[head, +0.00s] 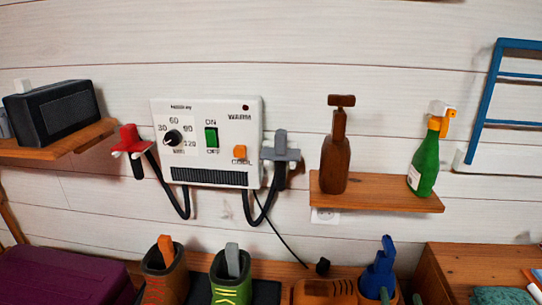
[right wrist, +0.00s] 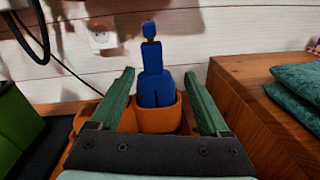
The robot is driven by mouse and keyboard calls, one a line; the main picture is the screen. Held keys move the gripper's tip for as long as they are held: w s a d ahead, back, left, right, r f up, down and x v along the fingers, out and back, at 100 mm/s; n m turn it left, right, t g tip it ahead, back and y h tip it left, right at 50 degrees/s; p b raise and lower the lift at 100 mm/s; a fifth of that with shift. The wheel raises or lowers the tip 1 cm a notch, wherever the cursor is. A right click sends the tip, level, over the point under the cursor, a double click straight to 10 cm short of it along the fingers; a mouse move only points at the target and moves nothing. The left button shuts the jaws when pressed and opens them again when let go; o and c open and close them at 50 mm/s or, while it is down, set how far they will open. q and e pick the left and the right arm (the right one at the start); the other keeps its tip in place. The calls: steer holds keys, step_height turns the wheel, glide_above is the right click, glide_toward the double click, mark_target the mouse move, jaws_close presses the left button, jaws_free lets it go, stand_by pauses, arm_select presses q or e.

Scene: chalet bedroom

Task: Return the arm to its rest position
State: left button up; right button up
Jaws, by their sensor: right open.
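My right gripper (right wrist: 160,76) is open, with its two green fingers on either side of a blue upright piece (right wrist: 158,90). I see gaps between the fingers and the piece. This blue piece stands in the opening of an orange-brown shoe (right wrist: 170,120). In the head view the blue piece (head: 379,272) and the shoe (head: 318,292) are at the bottom, right of the middle. There my right gripper shows only as small green parts at the bottom edge, mostly cut off. My left gripper is not in view.
A brown boot (head: 166,277) and a green boot (head: 231,283) stand left of the shoe. A wall heater unit (head: 215,112) with hoses hangs above. A shelf (head: 400,199) holds a brown bottle and a green bottle. A wooden cabinet (right wrist: 235,80) with teal cushions (right wrist: 295,98) is on the right.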

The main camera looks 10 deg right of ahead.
steer(key=s+f+m+g+h, duration=0.1)
steer(key=s+f+m+g, duration=0.6)
steer(key=m, duration=1.1)
steer(key=s+a+f+m+g+y, duration=0.3)
steer(key=s+a+m+g+y, duration=0.35)
steer(key=s+a+m, duration=0.5)
steer(key=w+a+f+t+y+p, duration=0.2)
steer(key=w+a+f+t+p, duration=0.1)
steer(key=a+f+t+p, duration=0.1)
steer(key=shift+w+f+n+t+p, duration=0.15)
steer(key=shift+f+n+t+p, duration=0.2)
steer(key=shift+t+p, duration=0.7)
steer(key=shift+g, duration=0.3)
